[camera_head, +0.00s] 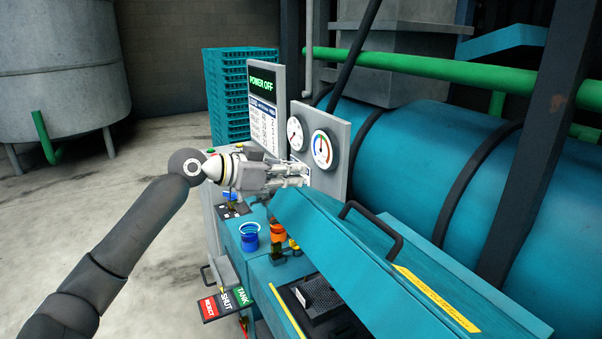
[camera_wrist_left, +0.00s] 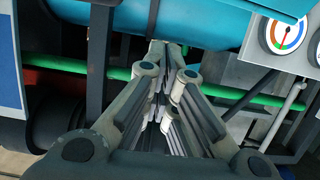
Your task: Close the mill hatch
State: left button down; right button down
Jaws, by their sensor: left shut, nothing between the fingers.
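The mill hatch (camera_head: 345,262) is a teal lid with a black bar handle (camera_head: 371,226) and a yellow label strip. It stands tilted open in the head view, with the dark mill opening (camera_head: 330,318) visible below its lower edge. My left gripper (camera_head: 306,175) is shut and empty, just above the hatch's far left corner and in front of the gauge panel (camera_head: 338,130). Whether it touches the hatch I cannot tell. In the left wrist view the closed fingers (camera_wrist_left: 166,48) point toward a teal surface. My right gripper is not in view.
A POWER OFF screen (camera_head: 263,82) stands behind my left gripper. Blue and orange knobs (camera_head: 249,237) and a REJECT/SHUT/TANK sign (camera_head: 225,301) are on the near side. A large teal tank (camera_head: 420,155) and a dark post (camera_head: 525,150) stand behind the hatch.

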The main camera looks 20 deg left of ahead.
pick_arm(q)
jog(key=p, duration=0.4)
send_over(314, 200)
jog(key=w+d, duration=0.2)
jog(key=shift+s+a+f, duration=0.2)
jog(key=shift+a+f, duration=0.05)
jog(key=shift+f, duration=0.5)
jog(key=f, duration=0.1)
jog(key=s+a+f+p, duration=0.1)
jog(key=f, duration=0.1)
jog(key=shift+s+a, duration=0.2)
jog(key=shift+s, duration=0.1)
jog(key=shift+s+a+f, duration=0.15)
jog(key=shift+f, duration=0.05)
jog(key=shift+f+p, duration=0.2)
jog(key=shift+p, duration=0.1)
jog(key=shift+f, duration=0.1)
